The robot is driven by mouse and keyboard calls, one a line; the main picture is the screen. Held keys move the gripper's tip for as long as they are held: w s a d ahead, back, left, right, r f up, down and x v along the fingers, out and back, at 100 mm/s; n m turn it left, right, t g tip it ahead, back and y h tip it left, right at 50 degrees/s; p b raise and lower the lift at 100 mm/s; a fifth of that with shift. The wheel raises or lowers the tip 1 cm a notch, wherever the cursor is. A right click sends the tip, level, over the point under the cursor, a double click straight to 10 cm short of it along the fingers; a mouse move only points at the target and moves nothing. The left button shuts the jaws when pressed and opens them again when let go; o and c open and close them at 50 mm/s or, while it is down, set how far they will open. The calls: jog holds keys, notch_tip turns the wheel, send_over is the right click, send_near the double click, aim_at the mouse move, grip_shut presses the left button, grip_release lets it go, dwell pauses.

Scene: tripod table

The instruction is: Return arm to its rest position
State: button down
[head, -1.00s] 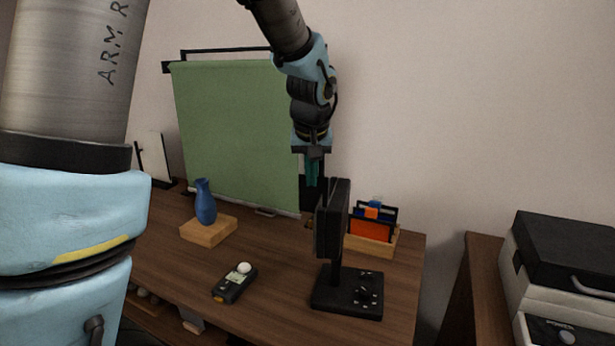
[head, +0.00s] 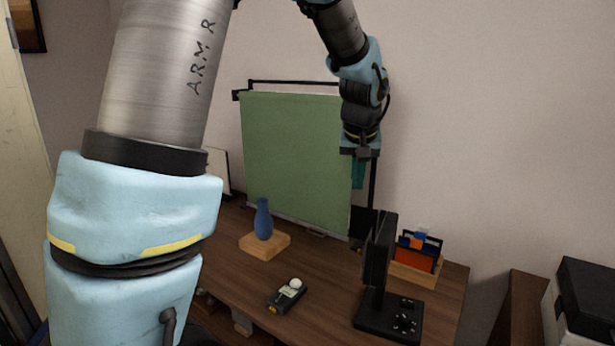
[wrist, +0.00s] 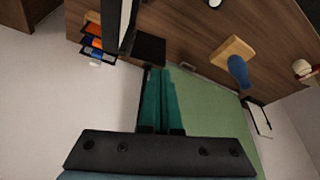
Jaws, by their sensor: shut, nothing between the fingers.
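My gripper (head: 358,172) hangs from my arm with its teal fingers pointing down, above the back right part of the wooden table (head: 325,285). In the wrist view the two long teal fingers (wrist: 160,100) lie side by side, shut, with nothing between them. In the head view the gripper is in front of the right edge of the green backdrop (head: 295,160) and above the black stand with an upright panel (head: 380,250). It looks apart from both. My large light-blue and metal arm links fill the left of the head view.
A blue vase (head: 263,220) stands on a wooden block (head: 265,246). A dark handheld meter (head: 287,296) lies near the front. An organizer with orange and blue items (head: 416,255) is at the back right. A dark-topped box (head: 588,295) stands right of the table.

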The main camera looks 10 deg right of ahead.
jog(key=s+a+f+n, duration=0.1)
jog(key=s+a+f, duration=0.2)
jog(key=a, duration=0.6)
jog(key=s+a+f+n+g, duration=0.1)
jog(key=s+a+f, duration=0.2)
jog(key=a, duration=0.6)
jog(key=s+a+f+g+y, duration=0.1)
jog(key=s+a+f, duration=0.2)
jog(key=s+a, duration=0.3)
jog(key=a, duration=0.4)
jog(key=shift+n, duration=0.4)
jog(key=c, duration=1.6)
grip_release()
